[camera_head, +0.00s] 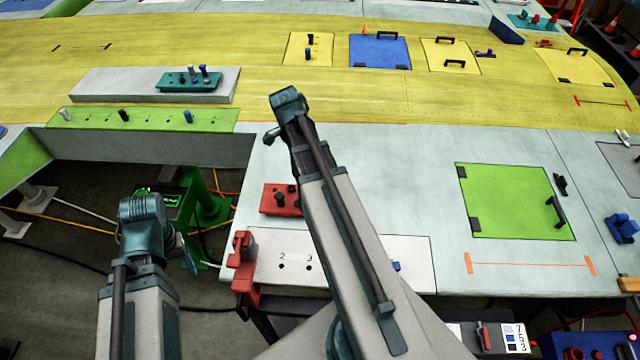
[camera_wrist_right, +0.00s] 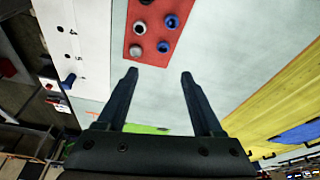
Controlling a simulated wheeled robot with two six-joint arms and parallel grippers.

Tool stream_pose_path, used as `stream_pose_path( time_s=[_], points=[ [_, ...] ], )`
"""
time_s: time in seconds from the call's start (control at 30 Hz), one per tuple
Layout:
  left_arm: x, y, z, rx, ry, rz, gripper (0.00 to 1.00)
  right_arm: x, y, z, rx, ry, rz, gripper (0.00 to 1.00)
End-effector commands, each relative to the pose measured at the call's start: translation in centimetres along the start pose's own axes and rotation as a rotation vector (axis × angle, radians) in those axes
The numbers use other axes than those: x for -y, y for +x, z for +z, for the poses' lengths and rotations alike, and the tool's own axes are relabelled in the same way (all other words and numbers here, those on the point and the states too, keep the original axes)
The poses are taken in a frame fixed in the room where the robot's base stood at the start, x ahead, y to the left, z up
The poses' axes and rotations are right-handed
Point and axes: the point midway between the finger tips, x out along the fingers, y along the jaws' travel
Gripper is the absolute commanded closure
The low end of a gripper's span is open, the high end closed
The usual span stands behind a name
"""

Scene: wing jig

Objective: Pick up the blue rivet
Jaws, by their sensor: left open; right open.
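A red block (camera_wrist_right: 150,35) lies on the pale wing panel, just beyond my right fingertips in the right wrist view. My right gripper (camera_wrist_right: 160,74) is open and empty, with the block's near end ahead of the gap. In the head view the red block (camera_head: 270,199) is partly hidden by my right arm. Another blue rivet (camera_wrist_right: 69,80) stands at the white numbered strip (camera_wrist_right: 75,15). My left gripper (camera_head: 189,254) is open at lower left, apart from the block.
A red clamp (camera_head: 243,265) stands at the strip's left end. A teal rivet holder (camera_head: 180,84) and a green strip (camera_head: 90,118) with a blue rivet (camera_head: 188,117) lie further back. The pale panel right of my right arm is clear up to a green hatch (camera_head: 510,200).

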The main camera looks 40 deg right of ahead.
Motion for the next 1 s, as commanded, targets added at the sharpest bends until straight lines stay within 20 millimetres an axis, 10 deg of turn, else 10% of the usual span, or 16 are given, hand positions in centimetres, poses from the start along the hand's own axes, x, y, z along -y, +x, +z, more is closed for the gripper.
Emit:
stream_pose_path(
  time_s=[1.0],
  points=[
    [-0.7, 8.3, -0.6, -0.003, 0.036, -0.004, 0.34, 0.1, 8.7, 0.0, 0.000, -0.002, 0.000, 0.32]
  ],
)
